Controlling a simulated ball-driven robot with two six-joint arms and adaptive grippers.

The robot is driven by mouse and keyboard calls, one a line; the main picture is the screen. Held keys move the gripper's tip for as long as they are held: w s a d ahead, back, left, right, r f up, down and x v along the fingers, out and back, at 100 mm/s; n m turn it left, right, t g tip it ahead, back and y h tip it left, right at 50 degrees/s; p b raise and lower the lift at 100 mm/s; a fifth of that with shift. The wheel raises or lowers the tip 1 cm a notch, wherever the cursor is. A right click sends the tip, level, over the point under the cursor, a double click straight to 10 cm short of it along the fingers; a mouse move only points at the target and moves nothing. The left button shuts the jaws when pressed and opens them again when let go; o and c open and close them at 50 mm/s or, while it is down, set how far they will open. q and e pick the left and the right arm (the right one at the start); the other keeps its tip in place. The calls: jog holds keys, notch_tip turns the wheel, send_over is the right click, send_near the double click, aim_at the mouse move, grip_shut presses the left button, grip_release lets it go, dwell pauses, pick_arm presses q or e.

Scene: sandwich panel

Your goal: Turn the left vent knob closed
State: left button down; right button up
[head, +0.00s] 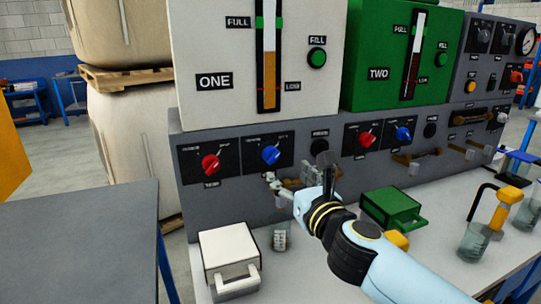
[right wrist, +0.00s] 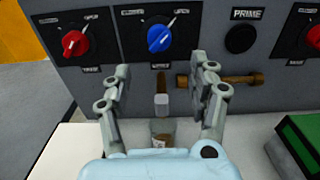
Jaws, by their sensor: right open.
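Under the white unit marked ONE, a red knob (head: 211,162) and a blue knob (head: 270,154) sit side by side on black plates. The labels under them are too small to read surely, so I cannot tell which is the vent knob. In the right wrist view the red knob (right wrist: 74,42) is at upper left and the blue knob (right wrist: 160,38) at upper middle. Both pointers tilt up to the right. My right gripper (right wrist: 165,72) is open and empty, its fingers spread below and either side of the blue knob, apart from it. My left gripper is not in view.
A dark PRIME button (right wrist: 241,39) and a brass valve (right wrist: 236,79) are right of the blue knob. A spout hangs above a small beaker (right wrist: 165,132). A white drawer box (head: 229,256) and green box (head: 391,208) stand on the white bench. The grey table (head: 80,235) is bare.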

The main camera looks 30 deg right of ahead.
aim_at(274, 160)
jog(key=x, duration=0.5)
jog(key=shift+w+r, duration=0.1)
jog(key=shift+w, duration=0.25)
jog(key=x, duration=0.3)
jog(key=shift+w, duration=0.3)
jog(key=c, duration=1.1)
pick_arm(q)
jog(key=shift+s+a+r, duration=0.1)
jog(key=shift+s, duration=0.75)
pick_arm(e)
jog(key=shift+c, duration=0.2)
